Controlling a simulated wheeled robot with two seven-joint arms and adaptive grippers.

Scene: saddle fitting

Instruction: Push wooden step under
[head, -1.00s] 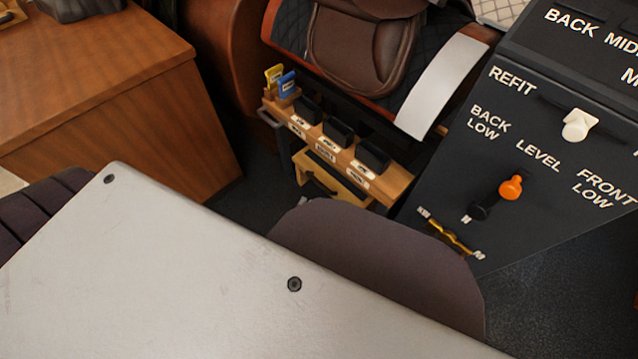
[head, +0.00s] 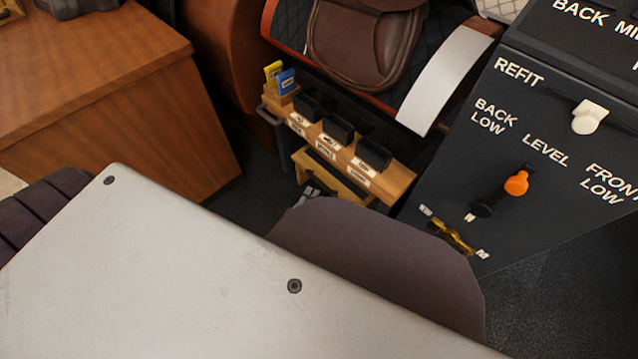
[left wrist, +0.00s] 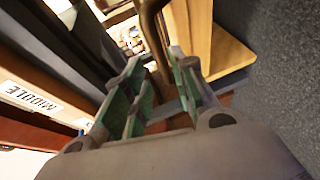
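The wooden step (head: 335,179) is a light wooden piece low beneath the shelf with the black blocks, under the saddle. Its lower part is hidden by my gripper and arm. My left gripper (head: 311,192) shows only in small part, low at the step's near left side. In the left wrist view its two green-padded fingers (left wrist: 160,88) stand apart with a gap between them. A brown curved bar (left wrist: 152,35) shows in line with that gap; I cannot tell whether the fingers touch it. Light wood, likely the step (left wrist: 230,55), lies right of the fingers. My right gripper is not in view.
The labelled shelf (head: 375,181) holds black blocks plus yellow and blue tags. The saddle (head: 365,45) is above it. A dark console (head: 540,150) with an orange knob stands right, a wooden cabinet (head: 110,90) left. Dark floor (head: 245,195) is open between cabinet and shelf.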

